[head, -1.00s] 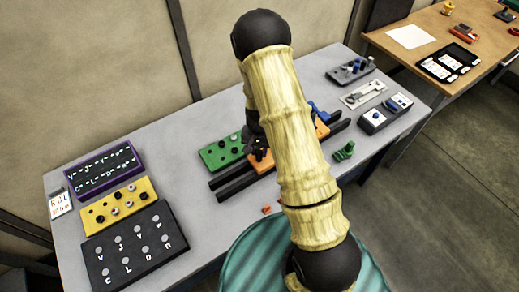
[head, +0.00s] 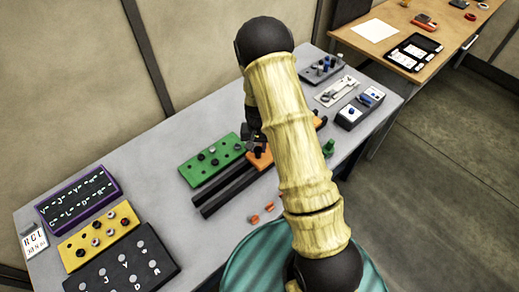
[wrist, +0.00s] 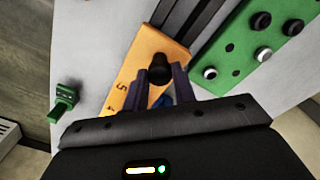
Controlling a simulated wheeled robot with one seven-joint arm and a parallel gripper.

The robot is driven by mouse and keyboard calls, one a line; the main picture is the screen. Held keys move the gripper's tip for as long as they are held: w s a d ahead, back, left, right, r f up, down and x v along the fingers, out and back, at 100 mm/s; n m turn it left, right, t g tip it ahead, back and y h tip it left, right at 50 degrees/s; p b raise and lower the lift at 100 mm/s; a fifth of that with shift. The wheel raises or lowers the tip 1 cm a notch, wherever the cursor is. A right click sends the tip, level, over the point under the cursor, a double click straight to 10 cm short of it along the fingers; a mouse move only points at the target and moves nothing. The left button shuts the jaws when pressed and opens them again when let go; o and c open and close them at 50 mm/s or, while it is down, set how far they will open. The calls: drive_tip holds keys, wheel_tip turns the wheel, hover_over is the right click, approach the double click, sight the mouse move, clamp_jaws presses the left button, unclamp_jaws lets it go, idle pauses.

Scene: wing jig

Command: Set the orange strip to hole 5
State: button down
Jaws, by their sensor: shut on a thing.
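The orange strip (head: 262,160) lies along the dark rails (head: 232,190), partly hidden behind my arm. In the wrist view the strip (wrist: 143,62) shows the printed numbers 5 and 4 and a black knob (wrist: 160,68) standing on it. My gripper (wrist: 161,76) is shut on the black knob, with one finger at each side of it. A bit of blue (wrist: 161,101) shows between the fingers. In the head view my gripper (head: 255,143) is at the strip's left part, beside the green board. Which hole the strip is at cannot be told.
The green board (head: 211,160) with pegs lies close beside the rails. A green clamp-like piece (head: 328,148) stands to the right. Yellow (head: 98,235), purple (head: 78,198) and black (head: 120,270) boards fill the left end. Small orange bits (head: 262,212) lie in front.

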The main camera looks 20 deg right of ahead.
drive_tip(key=shift+w+d, duration=0.15)
drive_tip(key=shift+d, duration=0.1)
drive_tip(key=c, duration=1.1)
unclamp_jaws()
drive_tip(key=shift+c, duration=0.2)
wheel_tip(320, 180, up, 17)
drive_tip(key=b, duration=0.4)
drive_tip(key=shift+r, duration=0.2)
